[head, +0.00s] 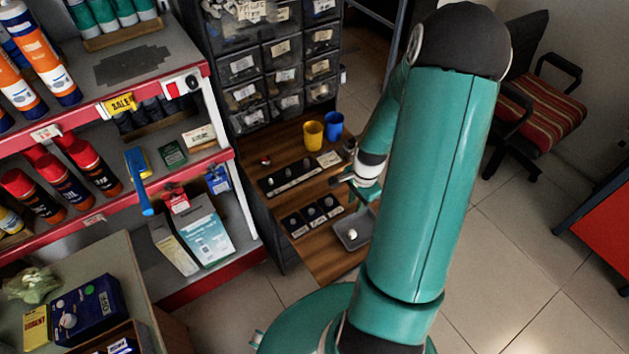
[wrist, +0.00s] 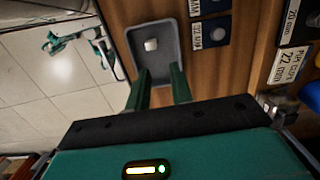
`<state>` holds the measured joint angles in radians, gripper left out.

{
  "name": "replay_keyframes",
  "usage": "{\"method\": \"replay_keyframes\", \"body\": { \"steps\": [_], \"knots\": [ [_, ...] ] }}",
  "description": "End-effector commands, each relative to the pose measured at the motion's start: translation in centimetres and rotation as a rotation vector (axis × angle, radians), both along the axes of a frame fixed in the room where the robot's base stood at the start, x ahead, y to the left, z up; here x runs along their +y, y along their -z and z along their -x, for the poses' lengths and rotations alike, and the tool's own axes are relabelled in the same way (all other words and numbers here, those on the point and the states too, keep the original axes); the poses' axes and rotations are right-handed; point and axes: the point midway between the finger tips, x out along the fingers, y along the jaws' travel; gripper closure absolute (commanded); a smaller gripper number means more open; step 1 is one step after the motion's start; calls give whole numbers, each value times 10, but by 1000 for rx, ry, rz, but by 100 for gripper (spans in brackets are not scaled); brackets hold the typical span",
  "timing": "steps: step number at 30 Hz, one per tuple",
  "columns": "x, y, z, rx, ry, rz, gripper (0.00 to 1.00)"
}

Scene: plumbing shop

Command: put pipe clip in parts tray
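The parts tray is a shallow grey tray (head: 366,224) at the right of the wooden counter; it also shows in the wrist view (wrist: 166,58). A small white piece, apparently the pipe clip (head: 352,234), lies inside the tray; it also shows in the wrist view (wrist: 151,45), towards the tray's far end. My gripper (wrist: 161,76) is over the tray's near end, apart from the white piece. Its two green fingers stand apart with nothing visible between them. In the head view my gripper (head: 343,178) is small and partly hidden by my arm.
Dark labelled compartments (head: 312,214) sit beside the tray, and a longer dark holder (head: 290,178) lies behind. A yellow cup (head: 313,134) and a blue cup (head: 333,124) stand farther back before the drawer cabinet (head: 240,67). Stocked red-edged shelves (head: 205,160) stand left.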

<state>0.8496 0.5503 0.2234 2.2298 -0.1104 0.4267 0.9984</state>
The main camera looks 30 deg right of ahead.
Motion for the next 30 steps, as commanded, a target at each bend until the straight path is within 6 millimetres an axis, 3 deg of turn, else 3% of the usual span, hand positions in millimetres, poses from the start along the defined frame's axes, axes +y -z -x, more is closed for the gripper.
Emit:
{"method": "replay_keyframes", "body": {
  "steps": [5, 15, 22, 30],
  "knots": [
    [16, -56, -19, -39, -187, 76, 78],
    [87, -188, -32, -146, -661, 234, 78],
    [144, -261, -14, -240, -970, 323, 78],
    [205, -326, 32, -376, -1321, 412, 78]
  ]
}}
